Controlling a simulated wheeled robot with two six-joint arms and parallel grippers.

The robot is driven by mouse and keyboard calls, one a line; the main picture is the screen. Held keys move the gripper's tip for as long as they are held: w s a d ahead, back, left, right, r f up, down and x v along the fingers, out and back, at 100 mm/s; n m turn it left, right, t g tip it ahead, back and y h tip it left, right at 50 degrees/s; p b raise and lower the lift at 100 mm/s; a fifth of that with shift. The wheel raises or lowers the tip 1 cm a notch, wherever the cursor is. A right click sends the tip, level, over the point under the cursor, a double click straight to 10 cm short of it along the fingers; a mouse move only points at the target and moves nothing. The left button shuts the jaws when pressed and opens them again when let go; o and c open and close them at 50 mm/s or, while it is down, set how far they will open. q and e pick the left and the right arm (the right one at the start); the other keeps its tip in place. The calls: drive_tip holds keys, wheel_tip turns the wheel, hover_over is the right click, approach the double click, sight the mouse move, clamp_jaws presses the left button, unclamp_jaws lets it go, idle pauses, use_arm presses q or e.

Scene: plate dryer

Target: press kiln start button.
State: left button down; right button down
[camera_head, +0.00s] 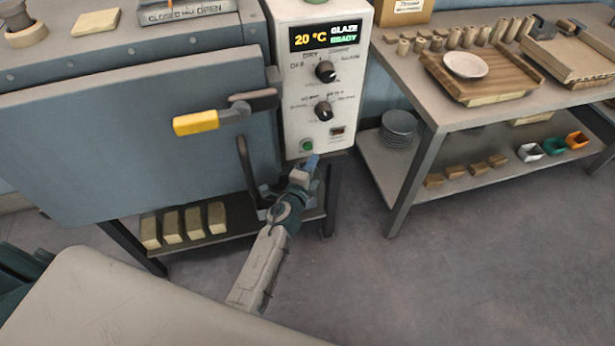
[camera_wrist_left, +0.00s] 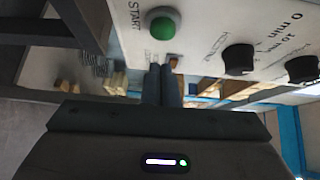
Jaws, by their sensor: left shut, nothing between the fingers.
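The green start button (camera_head: 307,145) sits low on the left of the white kiln control panel (camera_head: 295,85). In the left wrist view the green button (camera_wrist_left: 162,28) is large, with the word START beside it. My left gripper (camera_head: 313,160) is shut and empty, its blue fingertips just below the button in the head view. In the left wrist view the closed fingers (camera_wrist_left: 161,72) point towards the panel, apart from the button in the picture. Contact cannot be told from the head view. My right gripper is not in view.
The panel display (camera_head: 323,37) reads 20 °C GLAZE READY. Two black knobs, the upper one (camera_head: 325,72) and the lower one (camera_head: 323,111), sit above the button. The yellow-ended kiln handle (camera_head: 196,122) juts out to the left. A table (camera_head: 440,115) stands to the right.

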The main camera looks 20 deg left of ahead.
sight(307, 146)
use_arm(q)
drive_tip(key=shift+w+a, duration=1.05)
